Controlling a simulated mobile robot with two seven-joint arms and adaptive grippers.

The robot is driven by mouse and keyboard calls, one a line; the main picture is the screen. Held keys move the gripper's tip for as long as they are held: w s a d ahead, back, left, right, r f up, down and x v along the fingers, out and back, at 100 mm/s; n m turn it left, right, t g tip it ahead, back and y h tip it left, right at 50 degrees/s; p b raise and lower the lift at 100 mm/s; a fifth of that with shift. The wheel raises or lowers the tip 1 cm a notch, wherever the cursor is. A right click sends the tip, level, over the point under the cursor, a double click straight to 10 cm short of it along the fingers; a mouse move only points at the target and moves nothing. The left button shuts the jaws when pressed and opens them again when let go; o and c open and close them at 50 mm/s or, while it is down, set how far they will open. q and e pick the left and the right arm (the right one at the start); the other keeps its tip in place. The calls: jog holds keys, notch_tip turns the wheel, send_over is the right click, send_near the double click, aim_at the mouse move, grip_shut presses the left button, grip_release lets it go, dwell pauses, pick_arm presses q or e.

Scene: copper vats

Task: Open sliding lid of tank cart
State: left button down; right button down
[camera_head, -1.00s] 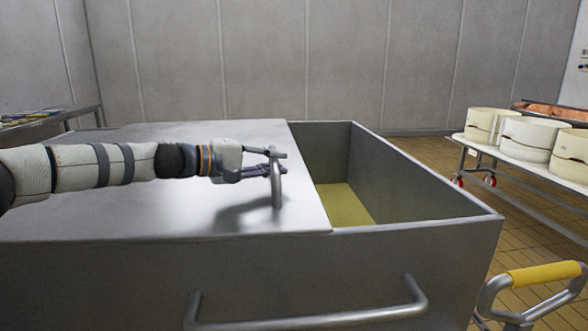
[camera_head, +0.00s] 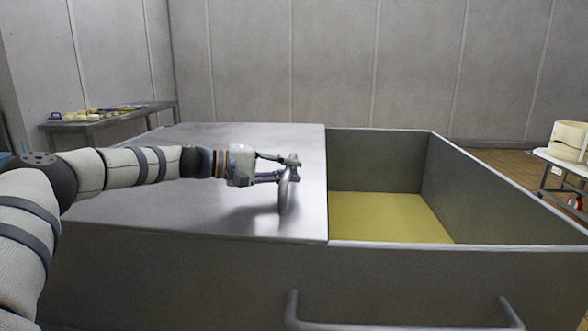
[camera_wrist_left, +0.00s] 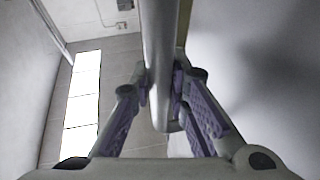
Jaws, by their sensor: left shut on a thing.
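The tank cart (camera_head: 180,290) is a grey metal box with a push bar (camera_head: 400,322) on its near side. Its sliding lid (camera_head: 130,215) covers the left part of the tank. The right part is uncovered and shows a yellowish floor (camera_head: 385,218) inside. My left gripper (camera_head: 290,168) is shut on the lid's upright bar handle (camera_head: 287,192), near the lid's right edge. In the left wrist view the handle (camera_wrist_left: 160,50) runs between the two purple-padded fingers (camera_wrist_left: 160,92). My right gripper is not in view.
A side table (camera_head: 95,122) with several small items stands at the back left. A white table (camera_head: 560,160) bearing a pale round container (camera_head: 569,141) is at the right.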

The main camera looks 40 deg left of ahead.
pick_arm(q)
jog(key=shift+a, duration=0.1)
jog(key=c, duration=1.5)
grip_release()
jog(key=shift+c, duration=0.2)
jog(key=shift+s, duration=0.1)
notch_tip(320, 180, up, 2)
send_over(237, 197)
jog(key=shift+r, duration=0.1)
jog(key=shift+s, duration=0.1)
